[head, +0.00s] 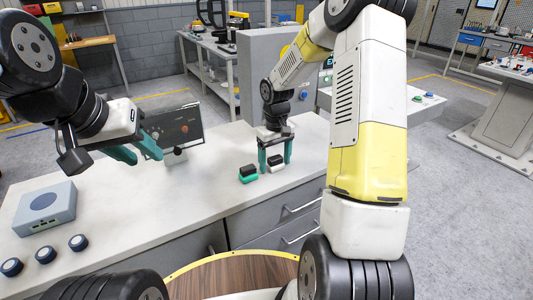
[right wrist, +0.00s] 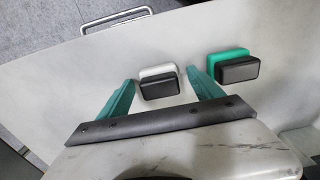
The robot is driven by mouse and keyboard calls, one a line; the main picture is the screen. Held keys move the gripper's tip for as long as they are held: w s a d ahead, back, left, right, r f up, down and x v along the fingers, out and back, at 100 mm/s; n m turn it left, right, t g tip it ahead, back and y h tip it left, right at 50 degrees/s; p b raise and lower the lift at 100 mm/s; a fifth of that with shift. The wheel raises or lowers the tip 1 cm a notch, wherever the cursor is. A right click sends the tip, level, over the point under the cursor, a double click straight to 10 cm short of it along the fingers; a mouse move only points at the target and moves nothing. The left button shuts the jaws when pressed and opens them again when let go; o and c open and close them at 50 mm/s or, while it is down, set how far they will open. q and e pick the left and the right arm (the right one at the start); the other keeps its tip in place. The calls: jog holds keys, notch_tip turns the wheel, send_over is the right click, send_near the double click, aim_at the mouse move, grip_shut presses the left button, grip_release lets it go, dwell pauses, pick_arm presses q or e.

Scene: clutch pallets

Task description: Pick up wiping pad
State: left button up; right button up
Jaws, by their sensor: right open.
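Two small block-shaped pads lie on the white worktop; the frames do not label which is the wiping pad. One has a black top and white base (head: 276,165), also in the right wrist view (right wrist: 160,84). The other has a black top and green base (head: 248,174), also in the right wrist view (right wrist: 234,67). My right gripper (head: 275,168) is open, pointing down, with one finger on each side of the white-based pad; in the right wrist view (right wrist: 159,76) gaps show beside it. My left gripper (head: 146,155) is open and empty above the worktop at left.
The white worktop (head: 205,190) is clear in the middle. A grey-blue box (head: 45,207) and several dark round knobs (head: 46,254) are at left. A dark panel (head: 176,128) stands behind my left gripper. A grey cabinet (head: 270,65) stands behind the worktop.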

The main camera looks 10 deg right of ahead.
aim_at(275, 158)
jog(key=c, duration=1.4)
jog(key=shift+c, duration=0.2)
jog(key=shift+r, duration=0.45)
jog(key=r, duration=0.3)
jog(key=shift+s+a, duration=0.1)
jog(key=shift+s, duration=0.15)
jog(key=s+a, duration=0.2)
jog(key=s, duration=0.5)
jog(key=s+a+r, duration=0.1)
jog(key=s+a, duration=0.1)
jog(key=s, duration=0.6)
jog(key=shift+a, duration=0.25)
jog(key=shift+w, duration=0.1)
